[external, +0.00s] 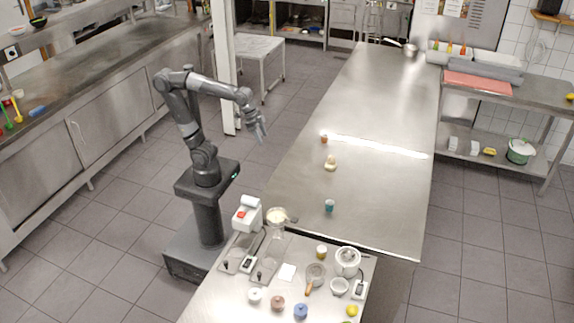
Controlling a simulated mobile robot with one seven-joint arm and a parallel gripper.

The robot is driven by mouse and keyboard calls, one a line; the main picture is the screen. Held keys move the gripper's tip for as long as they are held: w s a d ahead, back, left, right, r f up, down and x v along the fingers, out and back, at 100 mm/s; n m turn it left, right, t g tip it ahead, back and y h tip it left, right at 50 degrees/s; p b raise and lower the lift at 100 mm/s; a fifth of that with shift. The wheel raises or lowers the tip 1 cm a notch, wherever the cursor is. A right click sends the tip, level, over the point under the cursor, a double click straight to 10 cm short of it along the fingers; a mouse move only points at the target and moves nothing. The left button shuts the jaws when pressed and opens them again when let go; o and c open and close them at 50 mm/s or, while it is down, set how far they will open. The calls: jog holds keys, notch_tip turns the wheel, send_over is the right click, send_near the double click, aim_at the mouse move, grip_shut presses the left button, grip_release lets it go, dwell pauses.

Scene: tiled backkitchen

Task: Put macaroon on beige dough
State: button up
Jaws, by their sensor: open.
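A beige lump (330,163), which looks like the dough, sits on the long steel table (385,110). A small orange-brown piece (324,139) lies just behind it, and a small teal piece (329,205) stands nearer the front. Both are too small to tell which, if either, is the macaroon. My gripper (261,132) is open and empty. It hangs in the air to the left of the table, apart from all these things, with its fingers pointing down.
The front counter (227,303) is crowded with a white appliance (247,214), a white pot (347,261), a strainer (316,274) and several small jars. The far part of the long table is mostly clear. A side shelf table (540,92) stands at the right.

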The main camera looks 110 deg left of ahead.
jog(key=s+d+f+m+t, duration=0.1)
jog(key=s+d+f, duration=0.1)
jog(key=s+f, duration=0.3)
jog(key=s, duration=0.3)
jog(key=shift+s+d+m, duration=0.15)
jog(key=shift+d+m, duration=0.15)
dwell(0.8)
